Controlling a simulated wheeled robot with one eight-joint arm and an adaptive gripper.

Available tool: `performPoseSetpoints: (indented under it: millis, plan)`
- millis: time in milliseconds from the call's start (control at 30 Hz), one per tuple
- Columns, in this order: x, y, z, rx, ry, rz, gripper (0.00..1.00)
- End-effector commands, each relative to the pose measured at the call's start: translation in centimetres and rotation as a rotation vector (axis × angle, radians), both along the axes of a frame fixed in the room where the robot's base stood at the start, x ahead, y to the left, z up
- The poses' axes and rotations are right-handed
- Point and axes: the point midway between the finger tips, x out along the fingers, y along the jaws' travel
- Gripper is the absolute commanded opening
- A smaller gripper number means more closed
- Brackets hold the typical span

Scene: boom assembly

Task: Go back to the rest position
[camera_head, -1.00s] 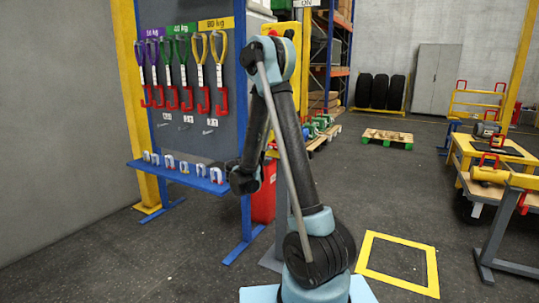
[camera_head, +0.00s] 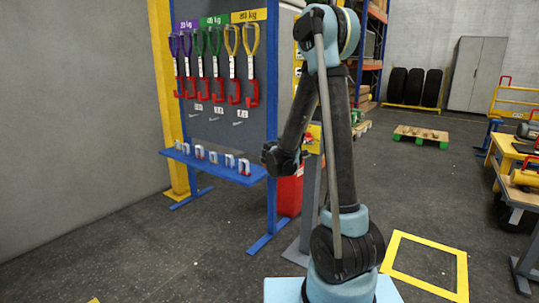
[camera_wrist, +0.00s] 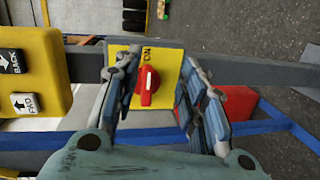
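In the wrist view my gripper (camera_wrist: 158,62) is open. Beyond the gap is a red rotary switch (camera_wrist: 148,86) on a yellow plate (camera_wrist: 172,60) marked ON. Its knob lies nearer the left finger; I cannot tell how far away it is in depth. In the head view my arm is bent, with its elbow high and its forearm slanting down to the left. The fingers cannot be made out there.
A rack with coloured, red-hooked slings (camera_head: 217,60) and a blue shelf (camera_head: 222,167) of shackles stands left. A red bin (camera_head: 289,194) and grey post (camera_head: 306,205) are close behind my arm. A yellow button box (camera_wrist: 30,75) is left in the wrist view. A yellow floor frame (camera_head: 430,285) lies right.

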Motion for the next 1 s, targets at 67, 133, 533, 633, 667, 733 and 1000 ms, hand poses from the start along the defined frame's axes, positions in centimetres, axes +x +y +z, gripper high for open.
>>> performPoseSetpoints:
  millis: [67, 133, 533, 633, 667, 733, 1000]
  plan:
    - [-1.4, -1.4, 0.3, 0.049, 0.023, -0.027, 0.38]
    - [-2.6, -2.5, 0.4, 0.092, 0.044, -0.05, 0.38]
    - [-10.7, -6.9, -0.1, 0.349, 0.157, -0.174, 0.38]
    - [-13.1, -7.6, -0.5, 0.414, 0.185, -0.204, 0.38]
    - [-13.7, -7.8, -0.6, 0.433, 0.193, -0.212, 0.38]
    - [-15.4, -8.1, -0.9, 0.479, 0.212, -0.233, 0.38]
    - [-21.9, -8.6, -2.4, 0.657, 0.283, -0.305, 0.38]
